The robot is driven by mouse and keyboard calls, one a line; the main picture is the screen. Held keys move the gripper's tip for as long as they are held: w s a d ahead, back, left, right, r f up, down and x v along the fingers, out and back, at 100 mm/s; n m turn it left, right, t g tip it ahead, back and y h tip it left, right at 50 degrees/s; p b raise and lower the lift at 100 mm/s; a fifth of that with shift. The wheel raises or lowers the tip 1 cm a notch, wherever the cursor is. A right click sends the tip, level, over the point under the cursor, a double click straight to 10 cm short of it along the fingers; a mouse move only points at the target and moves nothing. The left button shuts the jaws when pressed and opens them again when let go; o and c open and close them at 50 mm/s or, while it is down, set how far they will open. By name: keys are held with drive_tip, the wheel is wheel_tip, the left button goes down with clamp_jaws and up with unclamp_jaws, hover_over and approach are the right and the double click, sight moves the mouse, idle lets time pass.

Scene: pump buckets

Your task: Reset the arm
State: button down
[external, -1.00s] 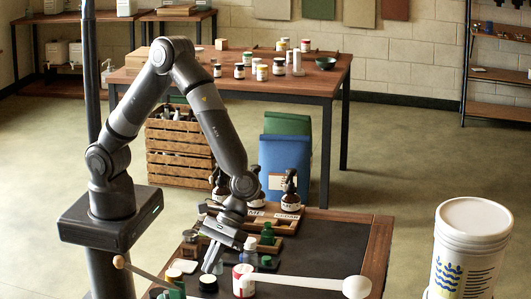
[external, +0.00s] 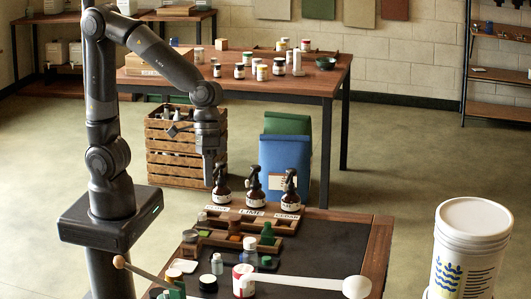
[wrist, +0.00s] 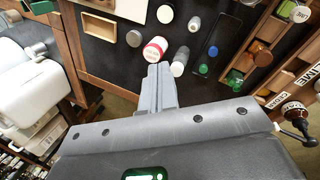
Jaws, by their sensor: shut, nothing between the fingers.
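My gripper (external: 209,180) points down, raised above the back left of the dark-topped work table (external: 335,245), close to the leftmost brown spray bottle (external: 221,187) in the external picture. It is shut and empty. In the wrist view its grey fingers (wrist: 157,88) are together, with a white jar with a red band (wrist: 155,48) just beyond their tips in the picture. My arm is bent, with its elbow high over the base.
A white bucket (external: 470,250) stands at right.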

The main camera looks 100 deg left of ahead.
drive_tip(key=s+a+r+m+t+y, duration=0.1)
drive_tip(key=s+a+r+m+t, duration=0.1)
drive_tip(key=s+a, duration=0.5)
drive_tip(key=s+a+r+m+t+y, duration=0.2)
drive_tip(key=s+a+r+m, duration=0.1)
drive_tip(key=s+a+r, duration=0.2)
drive_tip(key=shift+s+a+m+t, duration=0.35)
drive_tip(key=shift+s+a, duration=0.6)
drive_tip(key=shift+a, duration=0.65)
